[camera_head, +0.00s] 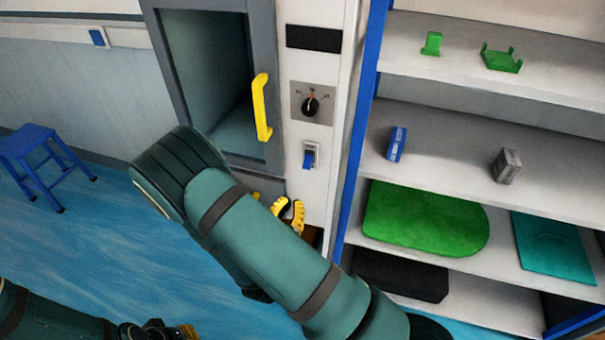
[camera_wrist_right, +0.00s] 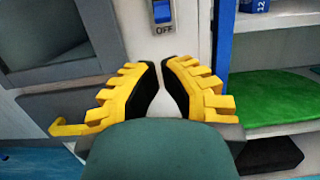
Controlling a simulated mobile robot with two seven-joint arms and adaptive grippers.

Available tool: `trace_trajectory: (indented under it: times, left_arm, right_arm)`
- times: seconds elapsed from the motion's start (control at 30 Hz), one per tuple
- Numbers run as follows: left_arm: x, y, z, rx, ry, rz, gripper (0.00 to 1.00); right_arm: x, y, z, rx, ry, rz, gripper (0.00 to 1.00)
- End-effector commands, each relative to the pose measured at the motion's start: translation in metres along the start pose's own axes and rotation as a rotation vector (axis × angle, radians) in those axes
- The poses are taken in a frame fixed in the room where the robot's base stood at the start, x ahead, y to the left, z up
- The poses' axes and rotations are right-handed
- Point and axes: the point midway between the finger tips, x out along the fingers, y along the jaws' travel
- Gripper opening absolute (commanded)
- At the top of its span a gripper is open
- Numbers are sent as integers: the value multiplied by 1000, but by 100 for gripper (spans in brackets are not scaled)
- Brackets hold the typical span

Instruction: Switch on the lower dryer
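The machine front has a large grey-framed door (camera_head: 209,75) with a yellow handle (camera_head: 261,107). Right of it are a black display, a dark knob (camera_head: 311,105) and a blue switch (camera_head: 310,157). In the wrist view the blue switch (camera_wrist_right: 161,11) has the label OFF under it. Another door below (camera_wrist_right: 60,107) has a yellow handle (camera_wrist_right: 72,129), mostly hidden by my arm in the head view. My right gripper (camera_head: 292,207) is below the switch, apart from it; its yellow fingertips (camera_wrist_right: 158,66) almost meet, with nothing between. My left gripper (camera_head: 168,331) is partly visible, finger state unclear.
A shelf unit with a blue post (camera_head: 359,125) stands close on the right, holding green parts (camera_head: 501,59), small boxes (camera_head: 507,165) and a green mat (camera_head: 422,221). A blue stool (camera_head: 32,146) stands at left. Blue floor between is open.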

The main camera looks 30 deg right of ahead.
Motion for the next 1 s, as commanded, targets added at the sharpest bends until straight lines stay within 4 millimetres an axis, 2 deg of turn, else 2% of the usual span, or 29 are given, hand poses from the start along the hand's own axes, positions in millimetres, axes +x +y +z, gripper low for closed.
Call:
trace_trajectory:
  times: [0.27, 0.37, 0.7, 0.83, 1.0]
  left_arm:
    - [1, 0, 0, 0, 0, 0, 0]
    - [2, -1, 0, 0, 0, 0, 0]
    - [7, -2, -1, 0, 3, 0, 0]
    - [8, -3, -1, 1, 4, 0, 0]
    - [9, -3, -1, 1, 4, 0, 0]
  right_arm:
    - [6, -1, 0, 0, 1, -4, 0]
    - [18, -1, -1, 0, 1, -6, 0]
    - [76, -2, -1, 0, 1, -7, 0]
    - [91, -1, -1, 1, 1, -5, 0]
    - [99, -2, -1, -2, 3, -4, 0]
